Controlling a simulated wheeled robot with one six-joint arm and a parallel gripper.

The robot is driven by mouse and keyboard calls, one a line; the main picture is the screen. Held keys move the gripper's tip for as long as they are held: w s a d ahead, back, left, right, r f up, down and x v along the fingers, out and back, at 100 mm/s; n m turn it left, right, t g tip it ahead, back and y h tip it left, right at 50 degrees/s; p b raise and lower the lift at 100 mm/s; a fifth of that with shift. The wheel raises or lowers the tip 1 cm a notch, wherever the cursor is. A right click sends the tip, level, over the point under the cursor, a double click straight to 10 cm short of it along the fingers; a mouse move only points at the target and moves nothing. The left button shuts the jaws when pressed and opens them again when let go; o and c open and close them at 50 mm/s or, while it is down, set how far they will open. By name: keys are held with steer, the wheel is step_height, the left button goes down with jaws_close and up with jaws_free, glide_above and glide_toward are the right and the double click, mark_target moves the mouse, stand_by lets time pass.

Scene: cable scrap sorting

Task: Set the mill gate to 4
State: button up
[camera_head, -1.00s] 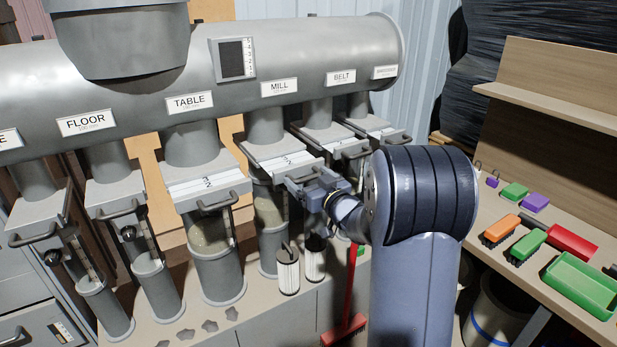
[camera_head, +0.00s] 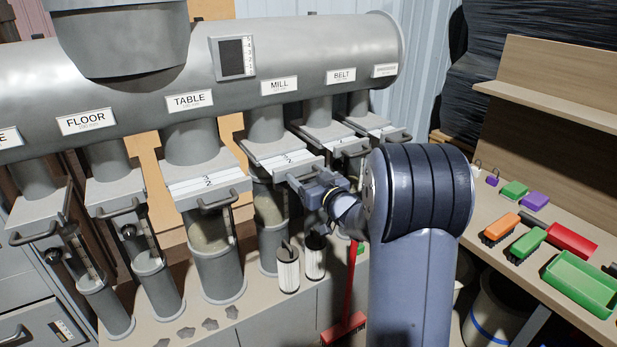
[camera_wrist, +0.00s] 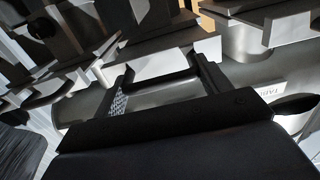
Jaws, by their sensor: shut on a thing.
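The mill gate (camera_head: 286,160) is a flat grey slide plate with a white scale strip, under the spout marked MILL (camera_head: 279,86). The figures on its scale are too small to read for sure. My gripper (camera_head: 303,184) is at the front of this gate, shut on its handle. The handle is mostly hidden by the gripper in the head view. In the wrist view, a dark bar lies between the fingers of my gripper (camera_wrist: 160,84).
The table gate (camera_head: 207,183) is close on the left and the belt gate (camera_head: 340,143) close on the right, both with protruding handles. Two white ribbed cylinders (camera_head: 288,268) stand below. A red-handled brush (camera_head: 345,325) leans in front. A shelf (camera_head: 590,250) with brushes and trays is at right.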

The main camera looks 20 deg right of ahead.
steer(key=shift+c, duration=0.6)
steer(key=shift+b+v, duration=0.3)
steer(key=shift+v, duration=1.35)
steer(key=o, duration=1.3)
steer(key=shift+s, duration=0.1)
steer(key=v, duration=1.1)
steer(key=shift+b, duration=0.4)
steer(key=shift+w, duration=0.2)
